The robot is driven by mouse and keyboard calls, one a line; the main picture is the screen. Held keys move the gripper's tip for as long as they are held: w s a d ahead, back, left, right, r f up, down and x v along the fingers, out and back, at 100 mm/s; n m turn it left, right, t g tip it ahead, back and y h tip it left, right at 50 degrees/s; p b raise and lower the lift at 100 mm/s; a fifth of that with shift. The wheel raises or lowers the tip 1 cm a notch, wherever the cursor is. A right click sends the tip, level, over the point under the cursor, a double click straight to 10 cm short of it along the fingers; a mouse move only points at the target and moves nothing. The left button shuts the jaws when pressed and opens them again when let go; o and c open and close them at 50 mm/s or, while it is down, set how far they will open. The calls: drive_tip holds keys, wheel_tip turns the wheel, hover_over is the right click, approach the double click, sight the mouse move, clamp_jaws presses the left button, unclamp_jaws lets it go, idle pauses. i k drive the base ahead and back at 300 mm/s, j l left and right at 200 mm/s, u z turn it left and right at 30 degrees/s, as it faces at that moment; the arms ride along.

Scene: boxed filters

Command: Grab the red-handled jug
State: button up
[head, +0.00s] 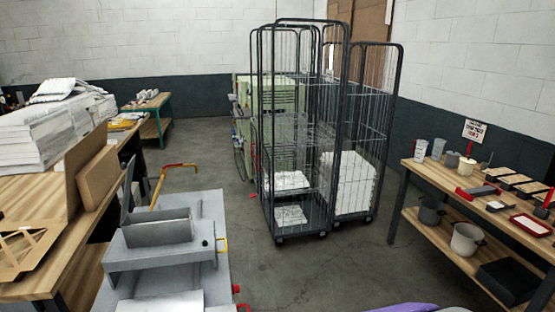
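On the top of the wooden workbench (408,170) at the right stand several small vessels. One is a pale cup or jug (466,166) with a bit of red showing at its upper side; it is too small to tell whether the red is its handle. Left of it are a pale cup (452,160) and two clear, greyish cups (421,149). No other clear red-handled jug can be made out. My gripper is not in view.
Red-trimmed trays and brushes lie on the right bench; buckets (466,239) and a black tray (507,281) fill its lower shelf. Wire cage trolleys (300,130) stand mid-room. A grey machine (160,245) and loaded table are left. Open floor (330,270) lies between machine and bench.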

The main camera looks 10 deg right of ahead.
sight(421, 146)
drive_tip(key=i+l, duration=0.3)
drive_tip(key=l, duration=0.2)
drive_tip(key=i+l+z, duration=0.1)
drive_tip(key=i+l, duration=0.15)
drive_tip(key=l, duration=0.25)
drive_tip(key=i+l+z, duration=0.1)
drive_tip(key=i+l, duration=0.2)
drive_tip(key=l, duration=0.2)
drive_tip(key=i+l, duration=0.25)
drive_tip(key=i, duration=0.25)
drive_tip(key=i+l+z, duration=0.1)
drive_tip(key=i, duration=0.35)
drive_tip(key=i+l, duration=0.3)
drive_tip(key=i, duration=0.2)
drive_tip(key=i+l+z, duration=0.1)
drive_tip(key=i, duration=0.4)
drive_tip(key=i+l, duration=0.45)
drive_tip(key=i+l+z, duration=0.1)
drive_tip(key=i+l, duration=0.3)
drive_tip(key=i, duration=0.3)
drive_tip(key=i+l, duration=0.4)
drive_tip(key=i, duration=0.15)
